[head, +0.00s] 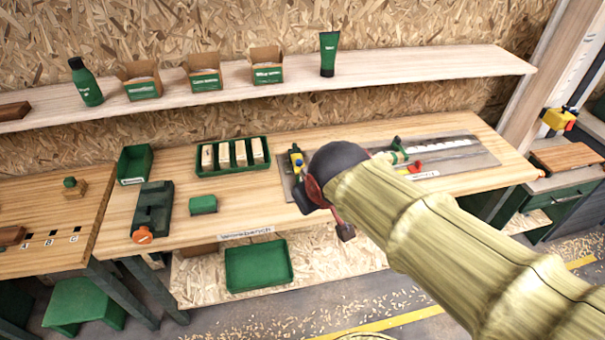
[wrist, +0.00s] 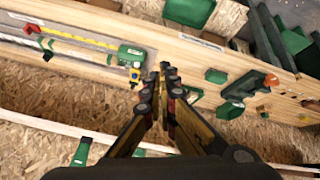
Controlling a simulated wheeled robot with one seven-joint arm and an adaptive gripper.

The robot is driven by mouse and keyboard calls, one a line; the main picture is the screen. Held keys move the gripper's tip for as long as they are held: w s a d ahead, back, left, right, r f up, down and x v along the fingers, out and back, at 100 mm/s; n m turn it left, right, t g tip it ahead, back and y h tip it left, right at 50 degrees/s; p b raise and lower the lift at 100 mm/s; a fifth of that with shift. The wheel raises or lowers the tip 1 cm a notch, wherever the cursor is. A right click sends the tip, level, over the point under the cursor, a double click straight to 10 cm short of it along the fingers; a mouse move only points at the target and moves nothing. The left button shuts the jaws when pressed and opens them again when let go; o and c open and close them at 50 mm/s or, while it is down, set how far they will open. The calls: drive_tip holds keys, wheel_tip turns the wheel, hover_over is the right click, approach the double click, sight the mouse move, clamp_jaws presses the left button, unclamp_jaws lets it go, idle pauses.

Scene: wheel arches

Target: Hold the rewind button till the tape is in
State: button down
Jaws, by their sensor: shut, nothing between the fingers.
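The tape unit is on a long grey board (head: 470,160) on the workbench. Its green body (wrist: 131,55) shows in the wrist view, with a small yellow and blue part (wrist: 134,75) beside it. That yellow and blue part (head: 297,160) shows left of my gripper in the head view. A yellow tape strip (wrist: 85,39) runs from the body along the board. My gripper (wrist: 165,72) is shut and empty. In the wrist view its tips appear just right of the tape unit; I cannot tell their height or any contact. In the head view my gripper and arm hide part of the board.
A red piece (head: 412,167) and a green clamp-like piece (head: 398,150) are on the board. A green tray of pale blocks (head: 232,155), a small green block (head: 203,205) and a dark green device (head: 152,210) stand to the left. A shelf (head: 420,68) runs behind the bench.

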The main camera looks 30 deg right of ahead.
drive_tip(key=w+d+n+t+h+p, duration=0.1)
drive_tip(key=w+d+n+p, duration=0.15)
drive_tip(key=w+d, duration=0.45)
drive_tip(key=w+d+n+p, duration=0.1)
drive_tip(key=w+d+p, duration=0.2)
drive_tip(key=w, duration=0.9)
drive_tip(key=w+d+f+n+t+y+p, duration=0.1)
drive_tip(key=w+d+f+n+y+p, duration=0.1)
drive_tip(key=w+f, duration=0.7)
wheel_tip(320, 180, down, 2)
drive_tip(key=d+n+p, duration=0.1)
drive_tip(key=n+p, duration=0.1)
drive_tip(key=shift+w+d+f+t+p, duration=0.15)
drive_tip(key=shift+w+f+t+p, duration=0.1)
drive_tip(key=shift+t+p, duration=0.15)
drive_tip(key=shift+f, duration=0.1)
wheel_tip(320, 180, down, 9)
drive_tip(key=b, duration=0.8)
drive_tip(key=shift+r, duration=0.2)
drive_tip(key=shift+f+b, duration=0.4)
drive_tip(key=shift+b, duration=0.1)
